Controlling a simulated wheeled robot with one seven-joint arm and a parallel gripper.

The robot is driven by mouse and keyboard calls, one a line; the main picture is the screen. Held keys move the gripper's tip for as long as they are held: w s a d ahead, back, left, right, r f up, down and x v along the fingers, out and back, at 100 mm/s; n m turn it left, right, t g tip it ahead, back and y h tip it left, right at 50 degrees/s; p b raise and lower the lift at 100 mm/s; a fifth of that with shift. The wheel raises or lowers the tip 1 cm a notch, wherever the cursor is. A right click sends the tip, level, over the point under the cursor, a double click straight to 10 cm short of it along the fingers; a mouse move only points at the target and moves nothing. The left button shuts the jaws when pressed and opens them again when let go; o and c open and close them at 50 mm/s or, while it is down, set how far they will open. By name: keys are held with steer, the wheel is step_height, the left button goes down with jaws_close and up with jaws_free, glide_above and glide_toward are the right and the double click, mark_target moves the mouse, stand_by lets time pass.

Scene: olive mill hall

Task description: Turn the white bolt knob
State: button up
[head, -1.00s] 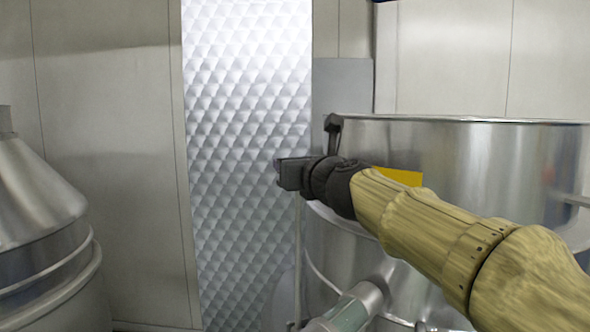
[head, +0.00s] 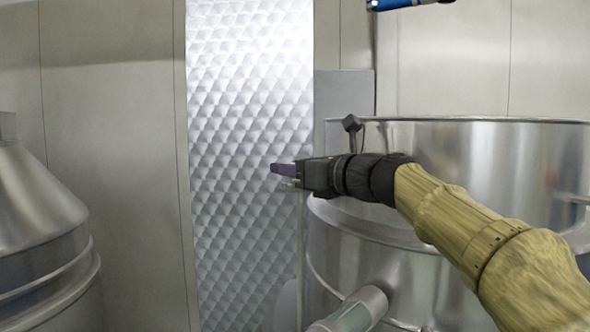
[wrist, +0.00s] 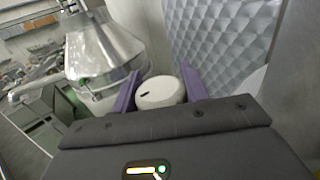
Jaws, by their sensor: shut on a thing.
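The white bolt knob (wrist: 160,92) is a rounded white piece with a short dark slot on its face, seen in the wrist view. My gripper (wrist: 159,84) has a purple finger on each side of it and is shut on it. I cannot make out the knob there. What the knob is mounted on is not clear in either view.
A large steel vat (head: 470,150) stands right of and behind my arm. A quilted metal panel (head: 245,90) rises behind the gripper. A cone-topped steel vessel (head: 35,215) is at the left. A blue-and-black object (head: 395,4) shows at the top edge.

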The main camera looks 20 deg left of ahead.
steer(key=shift+f+n+g, duration=0.3)
steer(key=shift+n+g, duration=0.1)
steer(key=shift+g, duration=0.1)
steer(key=shift+a, duration=0.1)
steer(key=o, duration=1)
steer(key=shift+y, duration=0.3)
steer(key=shift+r, duration=0.15)
steer(key=shift+r, duration=0.1)
step_height(320, 180, up, 10)
steer(key=p, duration=0.5)
